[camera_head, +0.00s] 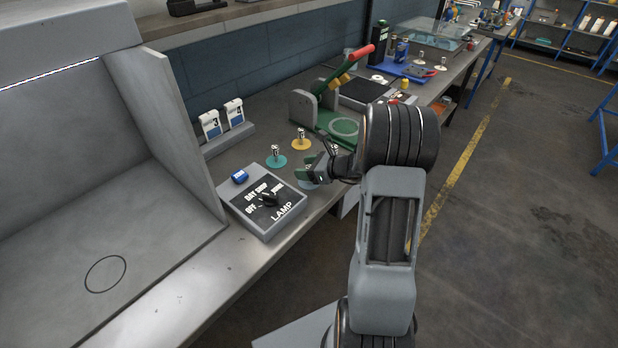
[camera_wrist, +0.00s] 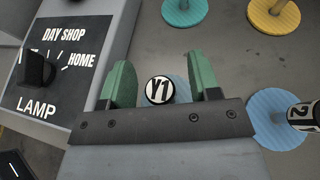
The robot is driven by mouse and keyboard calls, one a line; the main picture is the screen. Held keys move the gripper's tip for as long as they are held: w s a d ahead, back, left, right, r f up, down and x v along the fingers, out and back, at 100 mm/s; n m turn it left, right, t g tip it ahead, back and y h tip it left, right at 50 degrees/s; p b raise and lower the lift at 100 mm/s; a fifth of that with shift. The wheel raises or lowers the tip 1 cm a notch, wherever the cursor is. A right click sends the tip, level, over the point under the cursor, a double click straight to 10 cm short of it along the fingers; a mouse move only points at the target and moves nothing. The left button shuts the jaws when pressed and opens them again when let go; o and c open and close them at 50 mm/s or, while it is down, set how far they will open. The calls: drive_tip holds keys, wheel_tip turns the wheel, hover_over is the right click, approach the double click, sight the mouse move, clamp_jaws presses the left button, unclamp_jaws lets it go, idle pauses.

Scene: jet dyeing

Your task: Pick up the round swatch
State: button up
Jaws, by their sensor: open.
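Several round swatches lie on the bench, each with a knob on it. In the wrist view a pale blue swatch (camera_wrist: 182,88) lies beneath a black-and-white knob marked Y1 (camera_wrist: 160,90). My gripper (camera_wrist: 158,62) is open, with its green fingers on either side of that knob; I cannot tell whether they touch it. Another blue swatch (camera_wrist: 270,118) with a knob (camera_wrist: 302,114) is at right. A teal swatch (camera_wrist: 184,10) and a yellow swatch (camera_wrist: 274,14) are at the top. In the head view my gripper (camera_head: 316,176) partly hides the blue swatch (camera_head: 307,185).
The lamp switch box (camera_head: 262,203) stands close left of my gripper. A grey booth (camera_head: 180,135) is further left. A green press with a red handle (camera_head: 345,75) is beyond the swatches.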

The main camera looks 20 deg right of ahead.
drive_tip(key=shift+w+a+f, duration=0.1)
drive_tip(key=shift+w+a, duration=0.05)
drive_tip(key=shift+w, duration=0.05)
drive_tip(key=shift+c, duration=0.2)
clamp_jaws()
